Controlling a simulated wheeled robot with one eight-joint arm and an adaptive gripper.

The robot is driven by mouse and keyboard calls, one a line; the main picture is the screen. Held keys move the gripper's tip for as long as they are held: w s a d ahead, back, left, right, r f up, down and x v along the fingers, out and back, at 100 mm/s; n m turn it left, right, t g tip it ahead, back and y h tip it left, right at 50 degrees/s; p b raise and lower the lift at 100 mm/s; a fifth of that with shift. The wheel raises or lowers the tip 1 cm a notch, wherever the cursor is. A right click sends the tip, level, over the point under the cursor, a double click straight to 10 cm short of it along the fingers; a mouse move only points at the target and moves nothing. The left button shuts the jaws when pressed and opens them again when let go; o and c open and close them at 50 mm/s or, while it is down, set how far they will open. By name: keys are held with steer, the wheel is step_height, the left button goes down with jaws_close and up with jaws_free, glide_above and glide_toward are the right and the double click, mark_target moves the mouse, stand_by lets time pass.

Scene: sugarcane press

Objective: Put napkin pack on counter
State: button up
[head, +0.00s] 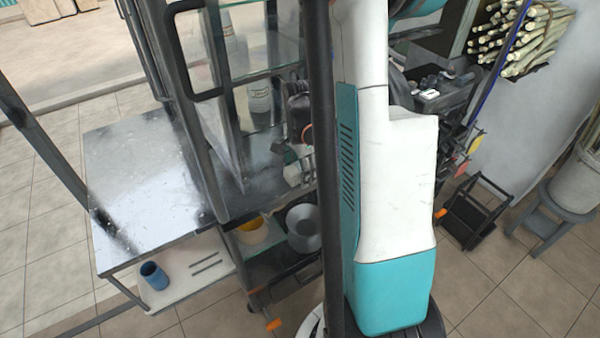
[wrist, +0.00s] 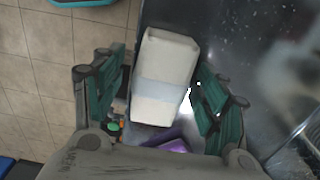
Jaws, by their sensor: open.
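The napkin pack (wrist: 165,65) is a white block with a pale bluish band. It lies between the two teal fingers of my open gripper (wrist: 159,78) in the wrist view, with its long side running along them. A narrow gap shows on the left; on the right the finger is very close, and I cannot tell if it touches. In the head view my gripper (head: 288,155) is small and partly hidden behind a dark post, with a white block, probably the pack, just below it. The metal counter (head: 135,180) extends left of the glass cabinet.
The glass cabinet (head: 262,45) with a dark handle stands beside my gripper. A blue cup (head: 154,275) sits on the shelf under the counter. A yellow bowl (head: 252,230) and a metal pot (head: 303,228) are lower down. The counter's left part looks clear.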

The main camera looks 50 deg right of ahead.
steer(key=c, duration=1.3)
